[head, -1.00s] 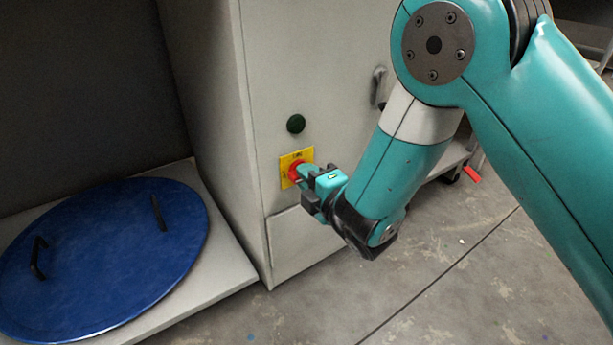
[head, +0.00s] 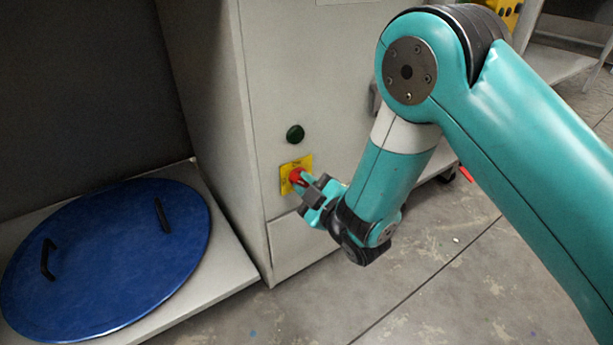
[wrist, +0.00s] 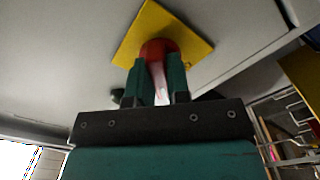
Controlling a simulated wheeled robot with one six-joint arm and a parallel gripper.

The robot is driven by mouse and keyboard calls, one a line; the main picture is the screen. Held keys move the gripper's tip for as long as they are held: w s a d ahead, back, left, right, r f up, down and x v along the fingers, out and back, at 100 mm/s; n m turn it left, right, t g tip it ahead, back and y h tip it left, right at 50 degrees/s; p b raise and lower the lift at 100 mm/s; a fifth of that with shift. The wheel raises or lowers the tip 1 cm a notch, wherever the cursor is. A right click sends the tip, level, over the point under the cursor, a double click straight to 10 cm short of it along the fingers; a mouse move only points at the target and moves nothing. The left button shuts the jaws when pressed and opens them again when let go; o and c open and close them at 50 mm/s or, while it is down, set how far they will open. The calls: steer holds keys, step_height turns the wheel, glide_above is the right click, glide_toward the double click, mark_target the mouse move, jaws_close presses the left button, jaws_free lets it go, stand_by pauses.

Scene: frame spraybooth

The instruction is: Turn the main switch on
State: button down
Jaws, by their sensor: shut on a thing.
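The main switch is a red knob (head: 295,175) on a yellow plate (head: 284,184) on the front of the grey cabinet. In the wrist view the red knob (wrist: 158,48) stands out from the yellow plate (wrist: 192,46), which looks tilted in the picture. My gripper (head: 304,182) is at the knob, its two fingers on either side of the knob's handle. It also shows in the wrist view (wrist: 157,80), shut on the handle. The fingers hide part of the knob, and I cannot read the plate's markings.
A dark green round button (head: 295,133) sits on the grey cabinet (head: 320,90) above the switch. A blue round lid (head: 105,260) with two black handles lies on a low grey platform at left. The floor (head: 420,290) in front is clear.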

steer(key=m+p, duration=0.3)
steer(key=m, duration=0.2)
steer(key=shift+r+m+p, duration=0.2)
steer(key=shift+m+p, duration=0.1)
steer(key=shift+p, duration=0.1)
steer(key=shift+a+f+m+p, duration=0.1)
steer(key=shift+m+p, duration=1)
steer(key=shift+m, duration=0.7)
steer(key=c, duration=1.1)
jaws_free()
steer(key=shift+s+f, duration=0.1)
